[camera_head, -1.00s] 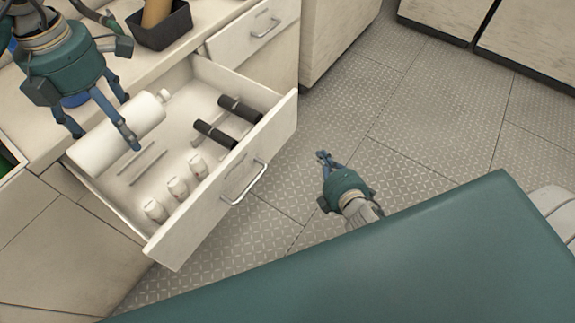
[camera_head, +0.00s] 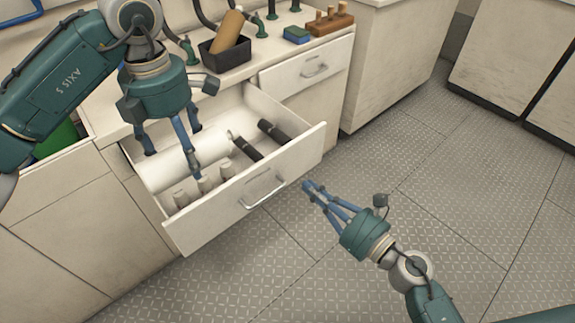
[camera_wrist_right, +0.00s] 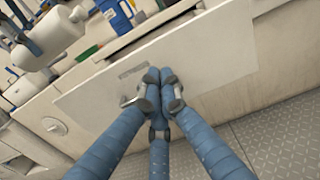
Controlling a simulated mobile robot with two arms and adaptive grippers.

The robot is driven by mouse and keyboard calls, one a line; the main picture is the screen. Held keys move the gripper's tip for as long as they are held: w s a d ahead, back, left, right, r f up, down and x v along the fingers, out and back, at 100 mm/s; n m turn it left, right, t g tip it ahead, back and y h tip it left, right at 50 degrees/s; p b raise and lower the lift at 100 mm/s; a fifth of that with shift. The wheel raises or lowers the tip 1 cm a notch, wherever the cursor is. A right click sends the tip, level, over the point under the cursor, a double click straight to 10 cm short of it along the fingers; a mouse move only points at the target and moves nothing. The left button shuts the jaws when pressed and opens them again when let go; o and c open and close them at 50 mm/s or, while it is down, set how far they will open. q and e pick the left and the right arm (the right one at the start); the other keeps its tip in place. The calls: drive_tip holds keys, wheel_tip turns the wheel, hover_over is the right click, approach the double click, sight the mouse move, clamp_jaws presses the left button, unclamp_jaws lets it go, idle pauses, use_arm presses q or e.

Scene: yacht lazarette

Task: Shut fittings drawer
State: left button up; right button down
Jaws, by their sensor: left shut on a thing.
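The fittings drawer (camera_head: 215,214) stands open, with a metal bar handle (camera_head: 264,198) on its pale front. A white bottle (camera_head: 183,164) lies lengthwise at its left side, with several small white fittings (camera_head: 203,186) and two black cylinders (camera_head: 272,131) nearby. My left gripper (camera_head: 172,162) points down over the drawer, shut on the white bottle; I cannot tell whether the bottle is lifted. My right gripper (camera_head: 309,187) is shut and empty, fingertips together just outside the drawer front, right of the handle. The drawer front fills the middle of the right wrist view (camera_wrist_right: 215,60).
A black bin (camera_head: 226,52) with a tan roll stands on the counter, beside a blue sponge (camera_head: 297,34) and a wooden block (camera_head: 331,24). A closed drawer (camera_head: 305,70) is at the right. The patterned floor (camera_head: 420,170) right of the drawer is clear.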

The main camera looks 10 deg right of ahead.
sight(279, 160)
use_arm(q)
drive_tip(key=shift+r+p, duration=0.55)
drive_tip(key=shift+r, duration=0.25)
use_arm(e)
drive_tip(key=x, duration=0.9)
drive_tip(key=shift+w+a, duration=0.1)
drive_tip(key=shift+w, duration=0.05)
drive_tip(key=shift+w, duration=0.1)
